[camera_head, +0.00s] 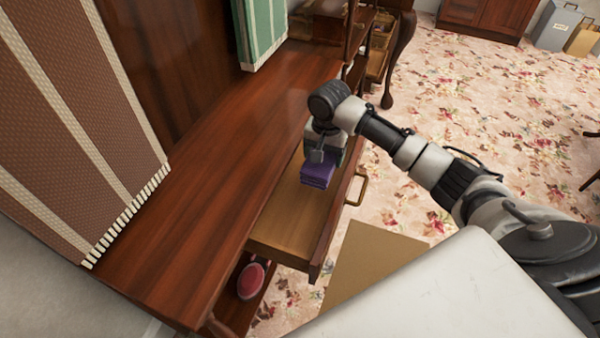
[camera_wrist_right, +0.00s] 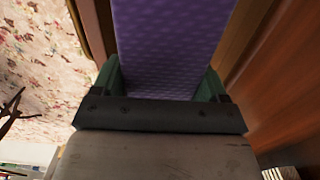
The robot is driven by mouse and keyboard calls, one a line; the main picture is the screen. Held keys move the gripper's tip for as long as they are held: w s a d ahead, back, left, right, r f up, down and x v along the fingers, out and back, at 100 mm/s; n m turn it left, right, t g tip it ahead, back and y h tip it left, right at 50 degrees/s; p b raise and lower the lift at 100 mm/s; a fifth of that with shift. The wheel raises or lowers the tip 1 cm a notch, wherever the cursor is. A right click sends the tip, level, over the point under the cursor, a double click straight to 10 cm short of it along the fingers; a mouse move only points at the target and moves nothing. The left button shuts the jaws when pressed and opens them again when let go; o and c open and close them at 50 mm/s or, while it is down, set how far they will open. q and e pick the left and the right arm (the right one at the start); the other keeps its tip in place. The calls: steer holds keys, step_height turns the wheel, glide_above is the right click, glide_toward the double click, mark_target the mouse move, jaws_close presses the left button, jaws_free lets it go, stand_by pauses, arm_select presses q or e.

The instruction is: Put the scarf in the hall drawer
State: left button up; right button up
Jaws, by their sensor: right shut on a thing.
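The purple folded scarf (camera_head: 318,169) is in or just above the open drawer (camera_head: 292,218), toward its far end. My right gripper (camera_head: 322,150) is over the drawer and shut on the scarf. In the right wrist view the scarf (camera_wrist_right: 172,45) fills the space between the two green fingers of my right gripper (camera_wrist_right: 165,82). I cannot tell whether the scarf touches the drawer floor. The near part of the drawer is empty bare wood. My left gripper is not in view.
A tan box or board (camera_head: 372,262) is in front of the drawer. Floral carpet (camera_head: 490,100) lies beyond.

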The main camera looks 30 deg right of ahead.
steer(key=f, duration=0.4)
steer(key=shift+s+f+b, duration=0.2)
steer(key=shift+b, duration=0.2)
steer(key=shift+f+b, duration=0.55)
steer(key=shift+f, duration=2.05)
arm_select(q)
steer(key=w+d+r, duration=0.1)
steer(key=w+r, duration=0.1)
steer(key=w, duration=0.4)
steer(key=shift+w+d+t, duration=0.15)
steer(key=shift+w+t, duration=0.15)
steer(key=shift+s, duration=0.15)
arm_select(e)
steer(key=shift+f, duration=0.1)
steer(key=o, duration=0.7)
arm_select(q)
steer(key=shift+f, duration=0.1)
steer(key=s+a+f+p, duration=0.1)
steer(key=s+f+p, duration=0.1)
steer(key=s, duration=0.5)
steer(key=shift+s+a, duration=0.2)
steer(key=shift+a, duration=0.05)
arm_select(e)
step_height(320, 180, up, 12)
steer(key=shift+r, duration=0.15)
